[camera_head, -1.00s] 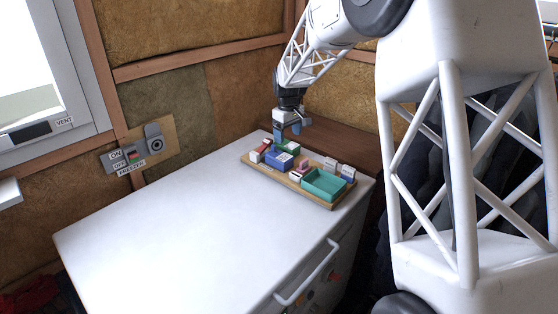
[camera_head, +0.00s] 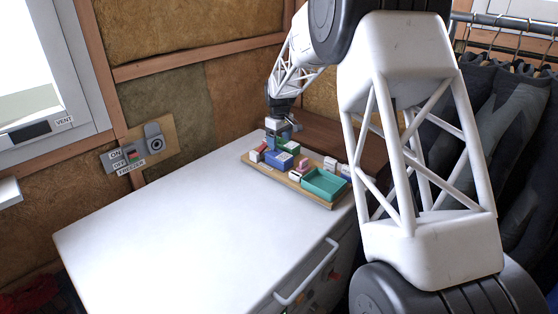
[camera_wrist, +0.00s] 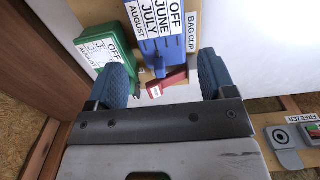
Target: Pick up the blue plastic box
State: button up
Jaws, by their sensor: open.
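The blue plastic box (camera_head: 284,160) lies among small items at the left of a wooden tray (camera_head: 317,203) on the white freezer top. In the wrist view the blue box (camera_wrist: 158,42) has white labels reading OFF, JUNE, JULY and AUGUST. My gripper (camera_head: 278,139) is just above the back left of the tray. In the wrist view my gripper (camera_wrist: 160,68) is open, with blue fingertips wide apart and nothing held. The blue box shows beyond and between the fingertips, near its lower end.
A green box (camera_wrist: 97,48) is near the left fingertip, and a red box (camera_wrist: 168,84) shows between the fingers. A teal open bin (camera_head: 325,184) fills the tray's front right. The freezer top (camera_head: 180,225) left of the tray is clear.

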aim_at(279, 154)
jog(key=shift+f, duration=1)
jog(key=shift+f, duration=0.15)
jog(key=shift+a+f, duration=0.1)
jog(key=shift+f, duration=2.4)
jog(key=shift+w, duration=0.1)
jog(key=c, duration=0.8)
